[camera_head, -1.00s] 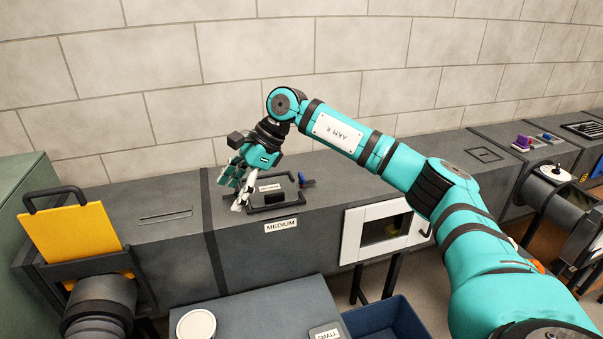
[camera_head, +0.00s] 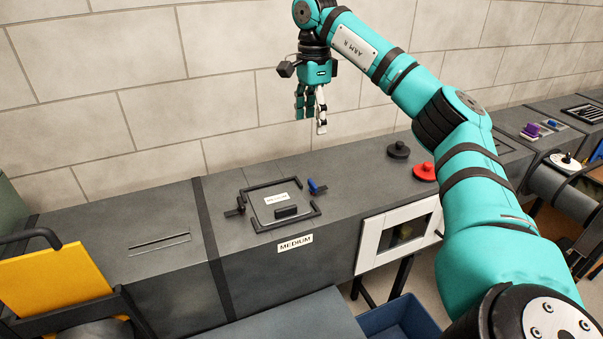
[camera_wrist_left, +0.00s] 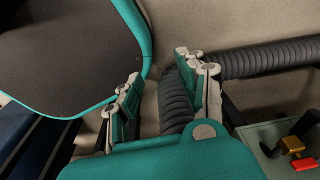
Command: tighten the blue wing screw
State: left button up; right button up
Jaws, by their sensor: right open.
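The blue wing screw (camera_head: 317,187) sits at the right side of the framed hatch (camera_head: 278,221) on top of the grey duct marked MEDIUM. A black wing screw (camera_head: 235,207) sits at the hatch's left side. The hatch has a black handle and a small label. My right gripper (camera_head: 309,128) is open and empty, raised above the duct in front of the wall, apart from both screws. My left gripper (camera_wrist_left: 160,68) shows only in the left wrist view, fingers apart, nothing clearly between them; a black ribbed hose (camera_wrist_left: 178,100) passes behind it.
A black knob (camera_head: 398,150) and a red knob (camera_head: 425,172) stand on the duct to the right. A white-framed window (camera_head: 372,240) is on its front. A yellow panel (camera_head: 55,278) stands at the left. A blue bin (camera_head: 400,325) is below.

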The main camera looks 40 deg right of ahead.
send_over(313, 182)
notch_tip(313, 182, down, 5)
notch_tip(313, 182, down, 11)
jog(key=shift+a+f+p, duration=0.1)
jog(key=shift+p, duration=0.35)
jog(key=shift+f, duration=0.4)
jog(key=shift+s, duration=0.1)
jog(key=c, duration=1.2)
pick_arm(q)
jog(key=s, duration=0.3)
jog(key=shift+s+r+g, duration=0.3)
jog(key=shift+r, duration=0.05)
pick_arm(e)
jog(key=shift+o, duration=0.2)
